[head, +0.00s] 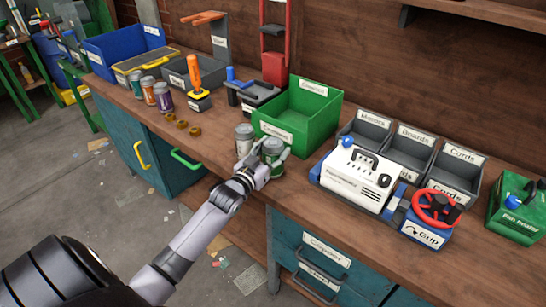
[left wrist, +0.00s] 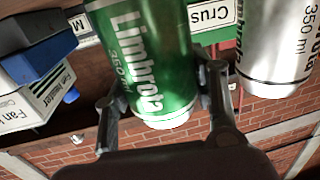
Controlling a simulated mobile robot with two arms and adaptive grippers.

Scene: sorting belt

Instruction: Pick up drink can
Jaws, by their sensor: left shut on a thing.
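A green drink can (head: 271,152) with silver ends stands at the front of the bench in the head view. My left gripper (head: 262,160) is shut on this can. In the left wrist view the green can (left wrist: 150,60) lies between the two fingers of the left gripper (left wrist: 160,98), and part of its label reads "350". A silver-white can (head: 244,137) stands just left of the green one; it also shows at the right of the left wrist view (left wrist: 278,45). My right gripper is not in view.
A green bin (head: 310,108) stands right behind the cans. To its right are a white machine (head: 352,181), grey labelled bins (head: 408,150) and a red wheel (head: 437,207). Several more cans (head: 148,90) stand farther left. Some bench between them and the silver can is bare.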

